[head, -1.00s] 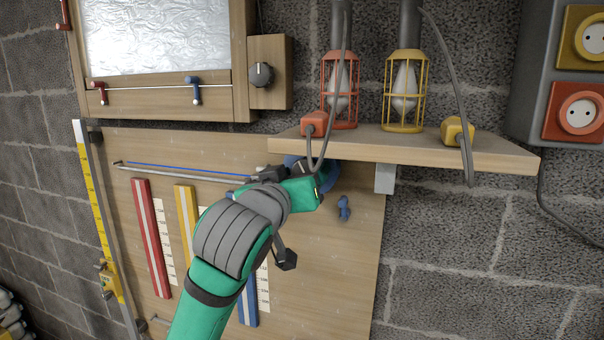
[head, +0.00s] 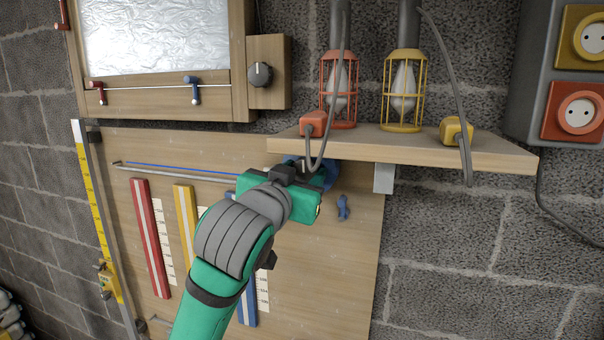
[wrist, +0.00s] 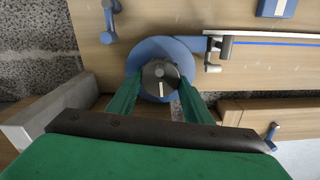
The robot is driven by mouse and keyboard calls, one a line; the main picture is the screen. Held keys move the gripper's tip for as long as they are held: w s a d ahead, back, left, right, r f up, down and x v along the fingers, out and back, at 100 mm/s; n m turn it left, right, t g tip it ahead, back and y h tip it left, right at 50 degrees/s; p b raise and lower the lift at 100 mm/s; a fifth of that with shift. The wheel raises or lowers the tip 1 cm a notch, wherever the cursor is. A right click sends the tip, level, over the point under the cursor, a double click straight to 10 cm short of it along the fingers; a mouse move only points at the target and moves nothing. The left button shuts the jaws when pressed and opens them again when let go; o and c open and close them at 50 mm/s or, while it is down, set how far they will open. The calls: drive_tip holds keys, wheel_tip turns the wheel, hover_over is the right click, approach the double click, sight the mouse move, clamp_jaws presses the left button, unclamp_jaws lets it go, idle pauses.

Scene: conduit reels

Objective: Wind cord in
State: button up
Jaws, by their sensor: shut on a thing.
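The blue reel (wrist: 188,52) is mounted on the wooden board below the shelf. A round dark knob (wrist: 158,72) with a white mark sits at its middle. The mark points toward my gripper's palm. My gripper (wrist: 160,92) is shut on the knob, with a green finger on each side. In the head view the reel (head: 331,172) is partly hidden behind my gripper and a hanging grey cable. A blue cord (head: 180,168) runs straight along a grey rail to the reel's left. It also shows in the wrist view (wrist: 270,43). A grey fitting (wrist: 214,55) stands beside the reel.
A wooden shelf (head: 450,152) juts out just above my gripper, bearing a red caged lamp (head: 340,95) and a yellow one (head: 404,95). Red (head: 151,235) and yellow bars hang on the board. A blue cleat (head: 343,207) is right of my gripper.

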drive_tip(key=shift+a, duration=0.1)
drive_tip(key=o, duration=1.1)
drive_tip(key=shift+c, duration=0.2)
drive_tip(key=v, duration=1.1)
